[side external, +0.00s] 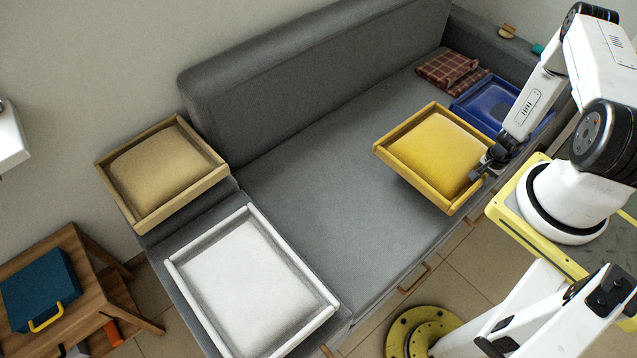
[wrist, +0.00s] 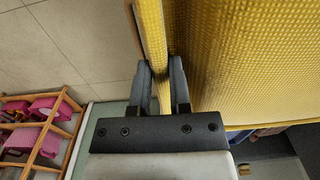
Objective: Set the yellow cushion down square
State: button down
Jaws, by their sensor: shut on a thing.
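The yellow cushion (side external: 434,150) has a raised rim like a shallow tray and a padded middle. In the side external view it is over the right part of the grey sofa seat, near the front edge. It looks turned and tilted; whether it touches the seat I cannot tell. My gripper (side external: 481,171) is at its right side. In the wrist view my gripper (wrist: 161,88) is shut on the yellow rim, one finger on each side, and the cushion's woven face (wrist: 240,60) fills the upper right.
The grey sofa seat (side external: 310,205) is clear in the middle. A tan cushion (side external: 157,170) and a white cushion (side external: 245,285) lie at the left. A blue tray (side external: 490,100) and a folded checked cloth (side external: 448,68) lie at the back right. A wooden side table (side external: 95,270) stands left.

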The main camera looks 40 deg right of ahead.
jog(key=shift+f, duration=2.3)
jog(key=shift+f, duration=1.8)
jog(key=c, duration=0.6)
grip_release()
jog(key=shift+o, duration=0.2)
jog(key=shift+s+r, duration=0.1)
jog(key=shift+r, duration=6.05)
